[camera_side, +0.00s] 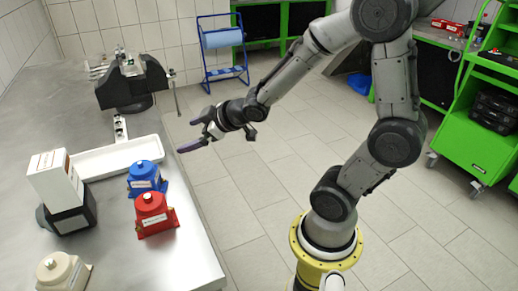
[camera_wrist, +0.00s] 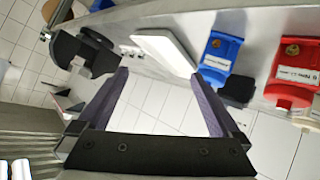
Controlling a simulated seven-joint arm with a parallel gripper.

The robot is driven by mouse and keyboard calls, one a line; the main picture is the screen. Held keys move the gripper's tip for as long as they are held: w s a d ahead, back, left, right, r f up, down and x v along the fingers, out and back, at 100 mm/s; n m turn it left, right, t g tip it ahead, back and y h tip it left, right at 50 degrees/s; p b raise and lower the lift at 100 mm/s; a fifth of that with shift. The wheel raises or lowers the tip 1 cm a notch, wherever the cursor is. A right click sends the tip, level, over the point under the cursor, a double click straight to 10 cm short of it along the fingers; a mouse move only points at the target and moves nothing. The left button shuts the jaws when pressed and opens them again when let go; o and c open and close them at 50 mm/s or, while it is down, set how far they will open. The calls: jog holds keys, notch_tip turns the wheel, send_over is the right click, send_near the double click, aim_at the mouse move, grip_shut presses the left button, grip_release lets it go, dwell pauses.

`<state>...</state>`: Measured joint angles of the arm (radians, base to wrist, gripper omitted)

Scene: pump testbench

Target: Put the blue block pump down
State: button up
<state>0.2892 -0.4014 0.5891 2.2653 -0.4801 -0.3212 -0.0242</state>
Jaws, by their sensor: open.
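The blue block pump (camera_side: 146,178) stands upright on the metal table, beside the right part of the white tray (camera_side: 112,158) and behind the red pump (camera_side: 155,213). It also shows in the wrist view as the blue pump (camera_wrist: 220,52), between the white tray (camera_wrist: 167,48) and the red pump (camera_wrist: 292,75). My gripper (camera_side: 185,134) is open and empty. It is over the table's right edge, up and to the right of the blue pump in the side view, and apart from it. In the wrist view both fingers (camera_wrist: 158,95) are spread with nothing between them.
A vise (camera_side: 132,85) stands at the table's back. A white box (camera_side: 56,178) sits on a black object (camera_side: 70,216) at the left, and a beige pump (camera_side: 62,273) is at the front. A blue rack (camera_side: 222,50) stands on the floor behind.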

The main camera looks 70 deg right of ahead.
jog(key=s+a+r+m+g, duration=0.1)
jog(key=s+a, duration=0.3)
jog(key=s, duration=0.6)
jog(key=s+a+r+m+g+y, duration=0.1)
jog(key=s+a+r+m+g, duration=0.1)
jog(key=s, duration=0.8)
notch_tip(320, 180, up, 2)
jog(key=a+g, duration=0.1)
jog(key=g, duration=0.1)
jog(key=shift+s+a+r+g, duration=0.15)
jog(key=shift+s+a+g, duration=0.15)
jog(key=shift+s+a, duration=0.1)
